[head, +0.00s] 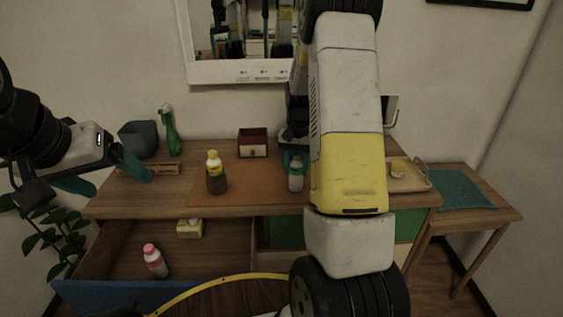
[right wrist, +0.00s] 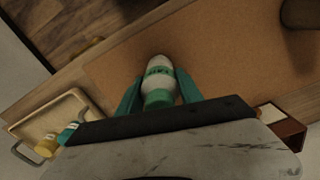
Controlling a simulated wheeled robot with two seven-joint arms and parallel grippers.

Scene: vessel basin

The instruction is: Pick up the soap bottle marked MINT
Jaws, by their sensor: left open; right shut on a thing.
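A white bottle with green parts (head: 296,183) stands on the brown mat on the cabinet top. In the right wrist view the bottle (right wrist: 159,75) sits between the teal fingers of my right gripper (right wrist: 159,88), which is shut on it. Its green band carries small lettering that I cannot read for certain. In the head view my right arm hides part of the gripper (head: 295,158). My left gripper (head: 104,176) is open and empty at the cabinet's left end.
A green spray bottle (head: 171,135), a small wooden box (head: 253,144) and a tray (head: 413,185) stand on top. The mat (head: 246,185) has free room between the bottles.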

